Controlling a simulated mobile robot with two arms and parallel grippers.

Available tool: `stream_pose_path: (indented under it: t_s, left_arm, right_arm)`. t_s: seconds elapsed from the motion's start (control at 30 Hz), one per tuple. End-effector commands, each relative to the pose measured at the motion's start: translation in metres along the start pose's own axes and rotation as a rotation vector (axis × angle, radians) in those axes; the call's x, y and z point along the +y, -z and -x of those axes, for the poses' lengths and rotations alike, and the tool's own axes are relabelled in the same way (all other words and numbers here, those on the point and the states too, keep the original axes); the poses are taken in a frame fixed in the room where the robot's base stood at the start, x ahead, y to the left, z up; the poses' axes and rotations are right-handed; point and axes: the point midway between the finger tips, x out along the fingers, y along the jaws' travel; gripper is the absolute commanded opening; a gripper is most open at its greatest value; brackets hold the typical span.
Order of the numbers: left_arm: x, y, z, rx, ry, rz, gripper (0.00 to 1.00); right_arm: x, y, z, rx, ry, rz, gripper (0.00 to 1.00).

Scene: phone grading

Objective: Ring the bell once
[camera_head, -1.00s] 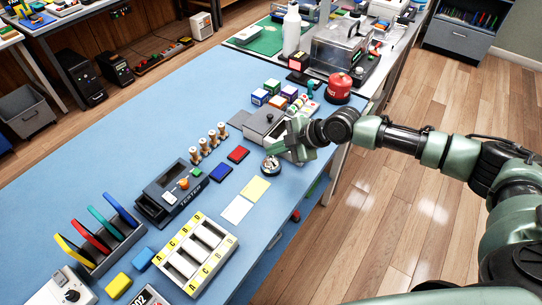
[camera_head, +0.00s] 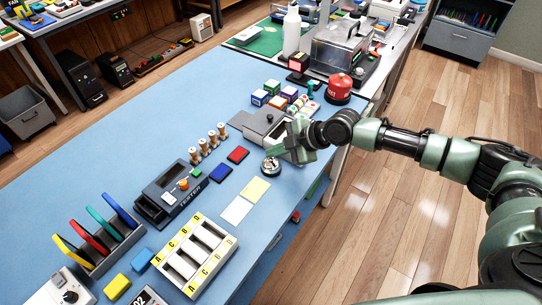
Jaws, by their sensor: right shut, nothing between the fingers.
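The bell (camera_head: 271,165) is a small silver dome on a dark base. It stands on the blue table, right of the blue and red pads. My right gripper (camera_head: 291,146) is shut and empty. In the picture it is just above and to the right of the bell, in front of a grey box. A gap shows between the gripper and the bell. The gripper's height over the table is hard to judge. My left gripper is out of view.
A tester (camera_head: 168,194), a lettered tray (camera_head: 181,262) and a rack of coloured phones (camera_head: 103,257) stand nearer. Yellow and white cards (camera_head: 255,189) lie before the bell.

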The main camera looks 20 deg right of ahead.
Motion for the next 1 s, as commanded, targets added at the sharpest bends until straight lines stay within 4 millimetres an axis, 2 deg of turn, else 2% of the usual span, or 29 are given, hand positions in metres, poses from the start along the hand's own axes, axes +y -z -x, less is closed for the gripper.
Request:
stream_pose_path:
  t_s: [0.3,0.7,1.0]
  left_arm:
    - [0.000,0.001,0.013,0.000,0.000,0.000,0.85]
    - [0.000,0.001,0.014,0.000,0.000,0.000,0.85]
    - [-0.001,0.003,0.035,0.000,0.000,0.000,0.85]
  right_arm:
    - [0.008,0.008,0.012,0.000,0.001,0.000,0.00]
    - [0.009,0.009,0.013,0.000,0.000,0.000,0.00]
    - [0.023,0.023,0.033,0.000,0.000,0.000,0.00]
